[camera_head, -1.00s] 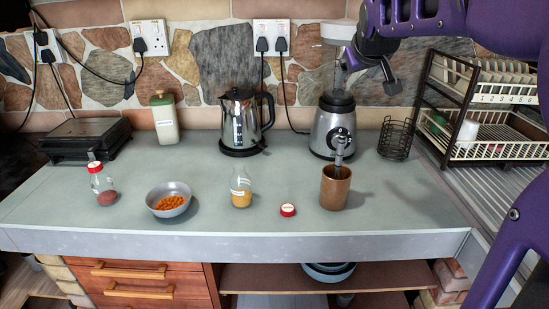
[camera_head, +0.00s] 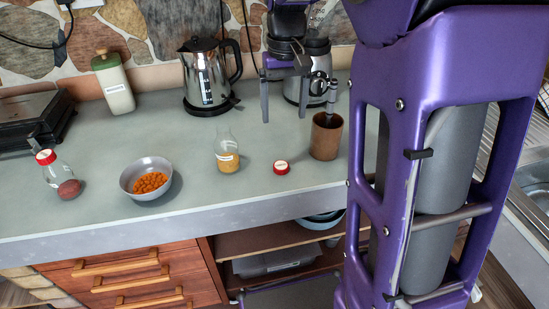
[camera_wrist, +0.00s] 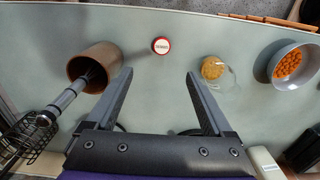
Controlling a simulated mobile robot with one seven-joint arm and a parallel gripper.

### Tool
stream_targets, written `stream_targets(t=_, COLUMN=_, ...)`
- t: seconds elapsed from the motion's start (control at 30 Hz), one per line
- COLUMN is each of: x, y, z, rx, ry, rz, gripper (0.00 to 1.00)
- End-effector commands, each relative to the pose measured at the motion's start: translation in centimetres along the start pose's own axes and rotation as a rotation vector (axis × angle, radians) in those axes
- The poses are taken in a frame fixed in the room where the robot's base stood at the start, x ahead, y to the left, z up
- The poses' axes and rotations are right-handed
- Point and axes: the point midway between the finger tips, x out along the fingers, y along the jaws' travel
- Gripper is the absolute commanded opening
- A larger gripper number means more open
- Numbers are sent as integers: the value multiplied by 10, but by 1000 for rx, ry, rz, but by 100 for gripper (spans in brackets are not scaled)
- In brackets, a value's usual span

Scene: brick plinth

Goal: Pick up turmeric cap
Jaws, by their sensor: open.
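The turmeric cap (camera_head: 281,167) is a small red lid with a white label on top. It lies flat on the grey-green counter near the front edge, between the glass jar of yellow powder (camera_head: 227,152) and the brown cup (camera_head: 326,137). In the wrist view the cap (camera_wrist: 160,46) is beyond my fingertips, roughly centred between them. My gripper (camera_head: 284,88) hangs over the counter, behind the cap and in front of the blender. In the wrist view my gripper (camera_wrist: 160,75) is open with nothing between its fingers.
The brown cup holds a grey-handled whisk (camera_wrist: 72,95), close to my left finger in the wrist view. A bowl of orange pieces (camera_head: 147,178), a red-capped jar (camera_head: 56,172), a kettle (camera_head: 209,77) and a blender (camera_head: 302,90) stand on the counter. Bare counter surrounds the cap.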

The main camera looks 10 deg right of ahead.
Motion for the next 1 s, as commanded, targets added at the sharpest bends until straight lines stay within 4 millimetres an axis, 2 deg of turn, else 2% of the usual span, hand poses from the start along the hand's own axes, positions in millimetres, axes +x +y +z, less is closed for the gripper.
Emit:
stream_targets(t=0.03, x=15, y=0, z=1, rx=-1, ry=-5, rz=0, gripper=86)
stream_targets(t=0.2, x=52, y=0, z=1, rx=-2, ry=-4, rz=1, gripper=86)
stream_targets(t=0.4, x=87, y=0, z=0, rx=-1, ry=-1, rz=2, gripper=86)
stream_targets(t=0.67, x=105, y=-1, z=0, rx=-2, ry=0, rz=1, gripper=86)
stream_targets(t=0.9, x=141, y=-4, z=2, rx=-2, ry=-1, rz=2, gripper=86)
stream_targets(t=1.0, x=148, y=-4, z=2, rx=-2, ry=0, rz=1, gripper=86)
